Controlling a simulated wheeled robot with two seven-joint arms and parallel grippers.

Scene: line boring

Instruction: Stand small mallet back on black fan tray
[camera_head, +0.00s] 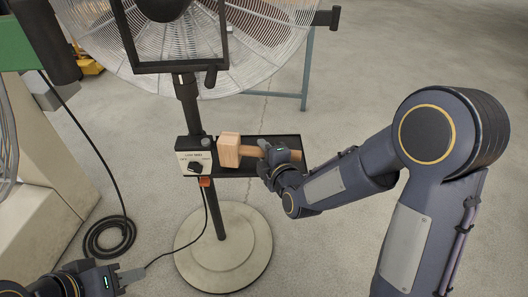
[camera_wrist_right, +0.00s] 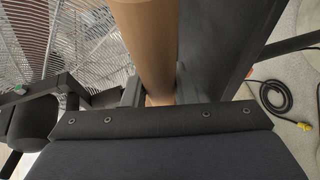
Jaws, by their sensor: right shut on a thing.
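The small wooden mallet (camera_head: 230,151) is over the black fan tray (camera_head: 238,173) in the head view, its blocky head to the left and its handle pointing right. My right gripper (camera_head: 268,158) is shut on the handle. In the right wrist view the round handle (camera_wrist_right: 147,45) stands between the two fingers (camera_wrist_right: 155,92), with the dark tray (camera_wrist_right: 215,45) beside it. The mallet lies sideways; whether it touches the tray I cannot tell. My left gripper (camera_head: 130,276) is low at the left, away from the tray; its finger gap is unclear.
The tray is mounted on the fan's pole, beside a control box (camera_head: 196,158) and above a round base (camera_head: 222,250). The large fan cage (camera_head: 140,50) rises behind. A black cable coil (camera_head: 108,238) lies on the floor at left. Floor right of the base is clear.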

